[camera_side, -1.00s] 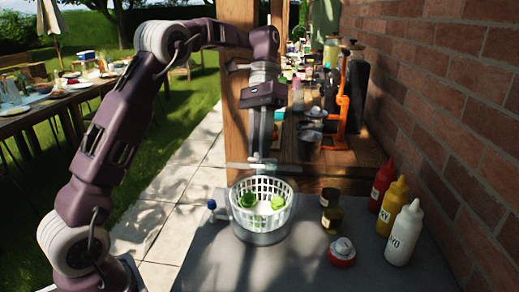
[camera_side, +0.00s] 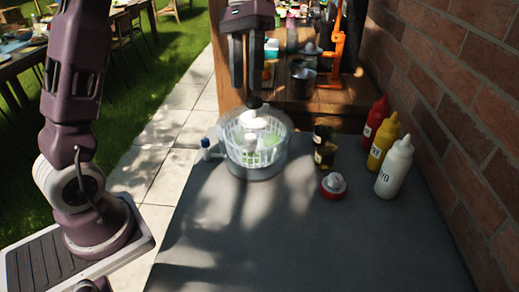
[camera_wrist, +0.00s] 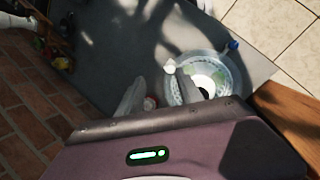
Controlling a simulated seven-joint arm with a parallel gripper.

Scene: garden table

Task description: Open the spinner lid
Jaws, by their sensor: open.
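The salad spinner (camera_side: 256,160) stands on the grey table, with a white slotted basket and green pieces showing through its clear wall. Whether a finger touches the knob is hard to tell. In the wrist view the spinner (camera_wrist: 226,70) is partly hidden behind one finger of my gripper (camera_wrist: 159,76).
Red, yellow and white bottles (camera_side: 394,167) stand by the brick wall. The table's front is clear.

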